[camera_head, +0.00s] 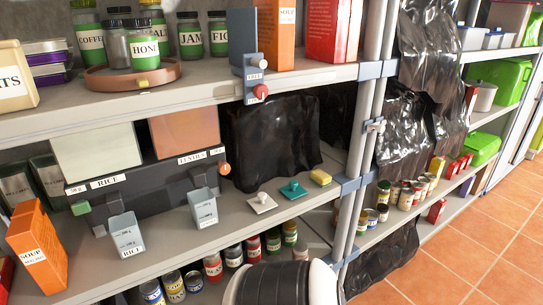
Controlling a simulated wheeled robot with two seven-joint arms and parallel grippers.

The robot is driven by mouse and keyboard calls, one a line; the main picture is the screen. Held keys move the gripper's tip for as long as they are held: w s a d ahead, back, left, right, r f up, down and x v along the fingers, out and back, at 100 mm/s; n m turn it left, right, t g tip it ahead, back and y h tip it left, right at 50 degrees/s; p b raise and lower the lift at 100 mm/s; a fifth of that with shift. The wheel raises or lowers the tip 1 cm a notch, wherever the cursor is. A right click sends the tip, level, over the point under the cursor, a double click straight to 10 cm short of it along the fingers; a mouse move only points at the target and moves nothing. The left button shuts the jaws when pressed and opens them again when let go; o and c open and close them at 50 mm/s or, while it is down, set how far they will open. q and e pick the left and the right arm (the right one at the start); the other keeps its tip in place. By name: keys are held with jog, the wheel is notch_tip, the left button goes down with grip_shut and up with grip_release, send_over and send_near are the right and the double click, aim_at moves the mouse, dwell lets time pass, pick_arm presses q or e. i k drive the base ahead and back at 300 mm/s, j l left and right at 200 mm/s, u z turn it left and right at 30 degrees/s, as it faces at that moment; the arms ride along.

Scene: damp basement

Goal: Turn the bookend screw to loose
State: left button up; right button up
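The blue-grey bookend (242,35) stands upright on the upper shelf, left of an orange soup box. Its clamp (251,72) reaches over the shelf's front edge and carries a small label, too small to read surely. A red screw knob (260,91) sits low on the clamp, below the shelf edge. A pale round knob (261,59) shows higher on the clamp. I cannot tell from here how tight the screw is. Neither of my grippers is in view. A black and white rounded part at the bottom middle looks like my own arm.
A brown round tray (133,78) with jars stands on the upper shelf at left. A red box (333,30) stands right of the soup box. Below hang bins labelled rice and lentils, and black plastic sheeting (270,140). A metal post (365,120) rises right of the bookend.

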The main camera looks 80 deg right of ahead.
aim_at(260, 90)
jog(key=z, duration=2.5)
